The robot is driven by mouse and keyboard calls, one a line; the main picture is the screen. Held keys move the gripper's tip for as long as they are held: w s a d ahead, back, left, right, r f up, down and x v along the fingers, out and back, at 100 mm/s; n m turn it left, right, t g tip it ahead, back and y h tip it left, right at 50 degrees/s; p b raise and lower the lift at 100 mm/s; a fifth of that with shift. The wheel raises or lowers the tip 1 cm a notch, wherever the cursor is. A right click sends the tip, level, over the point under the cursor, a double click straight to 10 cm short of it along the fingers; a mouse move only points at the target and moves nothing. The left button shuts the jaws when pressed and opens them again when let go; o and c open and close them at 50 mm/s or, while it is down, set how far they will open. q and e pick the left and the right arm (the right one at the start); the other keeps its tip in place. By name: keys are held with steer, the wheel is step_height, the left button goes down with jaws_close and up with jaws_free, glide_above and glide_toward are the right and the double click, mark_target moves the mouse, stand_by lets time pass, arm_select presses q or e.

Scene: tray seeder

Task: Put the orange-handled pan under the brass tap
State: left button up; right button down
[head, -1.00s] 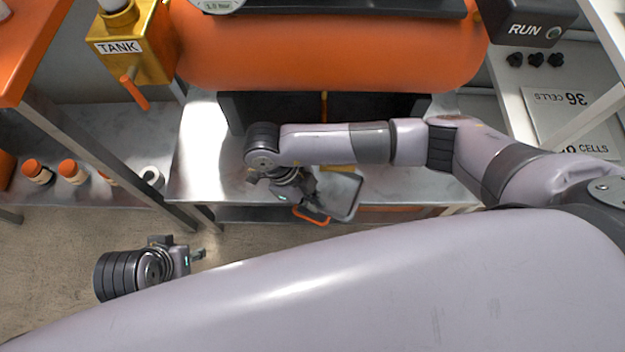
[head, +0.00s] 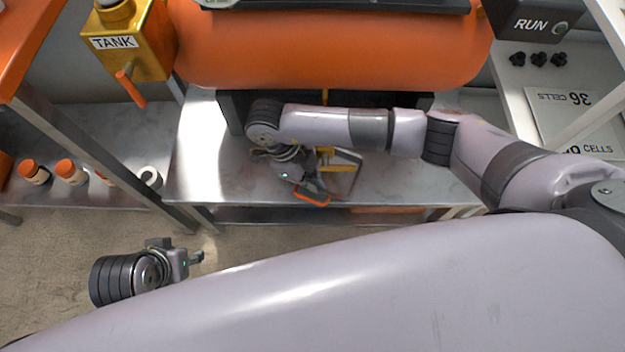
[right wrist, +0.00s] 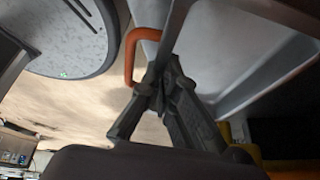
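The shallow grey pan (head: 343,184) with an orange handle (head: 312,199) is at the front of the metal bench, partly hidden by my right gripper. In the right wrist view the pan's grey inside (right wrist: 235,60) and orange handle (right wrist: 131,55) show close up. My right gripper (right wrist: 158,84) has its fingers together on the pan's rim beside the handle. Yellow brass-coloured parts (head: 340,168) show over the pan, perhaps the tap; its outlet is not clear. My left gripper (head: 197,257) is over the floor at lower left, away from the pan; its opening is unclear.
A large orange drum (head: 330,45) hangs above the back of the bench (head: 200,170). A yellow tank box (head: 150,45) and a steel frame leg stand at left. Orange-capped bottles (head: 70,172) sit on the left shelf. The bench's left part is clear.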

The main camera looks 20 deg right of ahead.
arm_select(q)
steer(key=shift+f, duration=0.25)
arm_select(e)
steer(key=shift+f, duration=0.3)
arm_select(q)
steer(key=shift+s, duration=0.1)
arm_select(e)
steer(key=shift+s, duration=0.1)
steer(key=c, duration=1.8)
jaws_free()
steer(key=shift+s+f, duration=0.15)
steer(key=shift+f, duration=0.05)
steer(key=shift+r, duration=0.35)
arm_select(q)
steer(key=p+x, duration=0.3)
steer(key=x, duration=0.1)
steer(key=shift+d+r, duration=0.1)
arm_select(e)
steer(key=v, duration=1.3)
steer(key=shift+d, duration=0.2)
